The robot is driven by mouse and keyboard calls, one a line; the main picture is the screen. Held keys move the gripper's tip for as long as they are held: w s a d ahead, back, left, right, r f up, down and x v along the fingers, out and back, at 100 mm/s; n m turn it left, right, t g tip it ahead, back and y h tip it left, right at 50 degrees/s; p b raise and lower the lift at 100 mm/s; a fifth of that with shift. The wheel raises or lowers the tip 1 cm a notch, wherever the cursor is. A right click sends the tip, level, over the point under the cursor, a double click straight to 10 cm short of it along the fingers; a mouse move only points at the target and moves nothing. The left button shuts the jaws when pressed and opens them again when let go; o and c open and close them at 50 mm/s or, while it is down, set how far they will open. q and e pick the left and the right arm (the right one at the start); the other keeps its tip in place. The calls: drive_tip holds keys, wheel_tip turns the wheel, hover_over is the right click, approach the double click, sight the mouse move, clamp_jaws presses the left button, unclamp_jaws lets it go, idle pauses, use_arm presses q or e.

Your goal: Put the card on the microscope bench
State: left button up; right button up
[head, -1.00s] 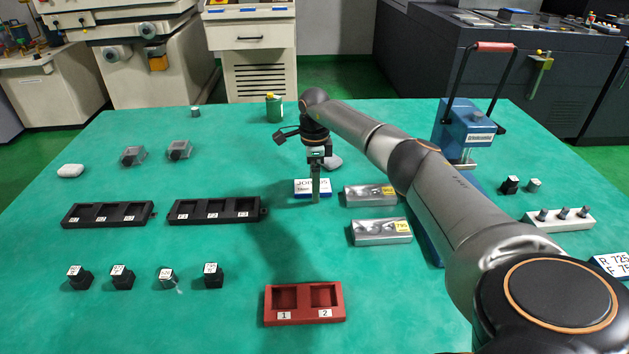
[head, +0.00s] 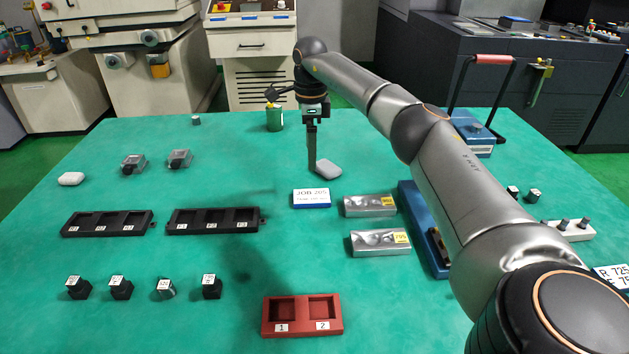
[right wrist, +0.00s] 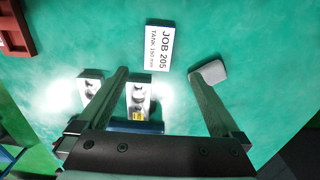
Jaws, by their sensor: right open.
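The card (head: 311,198), white with "JOB 205" on it and a blue edge, lies on the green table near the middle. It also shows in the right wrist view (right wrist: 159,47), beyond my fingertips. My right gripper (head: 312,170) is above the table behind the card, beside a light grey rounded piece (head: 328,169). In the right wrist view my right gripper (right wrist: 158,78) has its fingers wide apart with nothing between the tips. My left gripper is not in view. I cannot make out a microscope bench.
Two metal blocks (head: 370,206) (head: 380,242) with yellow labels lie right of the card. A red two-pocket tray (head: 302,328) is in front, with black trays (head: 108,224) (head: 212,222) at left. A blue device (head: 470,133) and my arm occupy the right.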

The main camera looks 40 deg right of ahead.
drive_tip(key=b, duration=0.1)
hover_over(313, 196)
drive_tip(key=f, duration=0.7)
drive_tip(key=shift+w+f, duration=0.15)
drive_tip(key=shift+w, duration=0.2)
drive_tip(key=shift+s+f+b, duration=0.15)
drive_tip(key=shift+f+b, duration=0.05)
drive_tip(key=shift+f, duration=1.15)
drive_tip(key=shift+s+f+b, duration=0.15)
drive_tip(key=shift+f+b, duration=0.05)
drive_tip(key=shift+f, duration=1.1)
drive_tip(key=c, duration=1.5)
drive_tip(key=shift+r, duration=0.1)
drive_tip(key=shift+r, duration=0.1)
